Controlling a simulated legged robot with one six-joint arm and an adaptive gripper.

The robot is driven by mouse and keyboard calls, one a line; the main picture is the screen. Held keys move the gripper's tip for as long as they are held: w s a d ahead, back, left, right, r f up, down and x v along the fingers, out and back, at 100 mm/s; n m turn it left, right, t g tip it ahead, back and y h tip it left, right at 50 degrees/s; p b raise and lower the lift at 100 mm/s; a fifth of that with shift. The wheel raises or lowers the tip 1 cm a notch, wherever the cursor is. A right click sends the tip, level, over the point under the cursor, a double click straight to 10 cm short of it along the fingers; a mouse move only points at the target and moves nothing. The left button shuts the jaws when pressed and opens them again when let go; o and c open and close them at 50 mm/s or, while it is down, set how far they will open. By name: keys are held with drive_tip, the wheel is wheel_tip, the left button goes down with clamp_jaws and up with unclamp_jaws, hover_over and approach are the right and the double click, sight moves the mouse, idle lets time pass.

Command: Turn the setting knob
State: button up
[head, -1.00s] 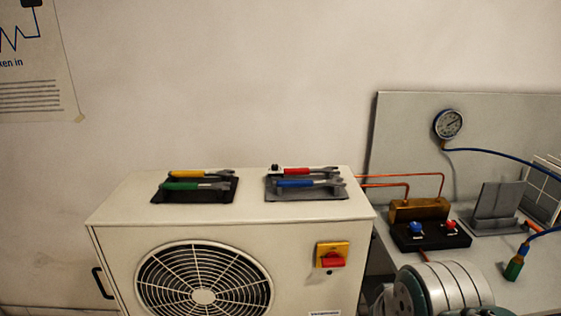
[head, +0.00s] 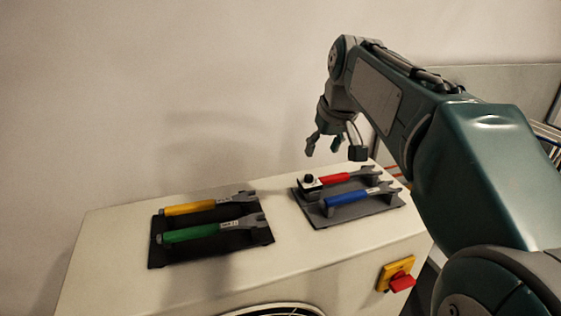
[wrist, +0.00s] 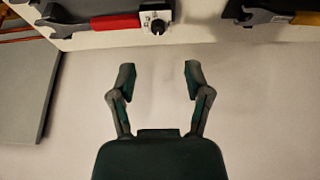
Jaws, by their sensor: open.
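A small black knob on a white block (head: 310,182) sits at the left end of the red-handled wrench (head: 338,179), on a grey tray (head: 350,215) on top of the white unit. My gripper (head: 335,147) is open and empty, in the air above and behind that tray. In the wrist view the black knob (wrist: 157,26) lies beyond the open fingers (wrist: 160,75), roughly in line with the gap between them and apart from both. The knob's marking is too small to read.
A blue-handled wrench (head: 352,198) shares the grey tray. A black tray (head: 165,252) to the left holds yellow (head: 198,206) and green (head: 208,231) wrenches. A red switch (head: 402,283) on a yellow plate is on the unit's front. The wall (head: 150,90) stands behind.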

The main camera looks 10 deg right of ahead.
sight(308, 176)
drive_tip(key=x, duration=0.6)
drive_tip(key=w+x, duration=0.1)
drive_tip(key=x, duration=0.3)
drive_tip(key=shift+a+r, duration=0.3)
drive_tip(key=shift+w+d+f, duration=0.1)
drive_tip(key=shift+w+f, duration=0.05)
drive_tip(key=shift+f, duration=0.2)
drive_tip(key=shift+w+d+f, duration=0.1)
drive_tip(key=shift+d+f, duration=0.15)
drive_tip(key=shift+d, duration=0.2)
drive_tip(key=shift+a, duration=0.15)
drive_tip(key=c, duration=0.9)
drive_tip(key=shift+a, duration=0.2)
clamp_jaws()
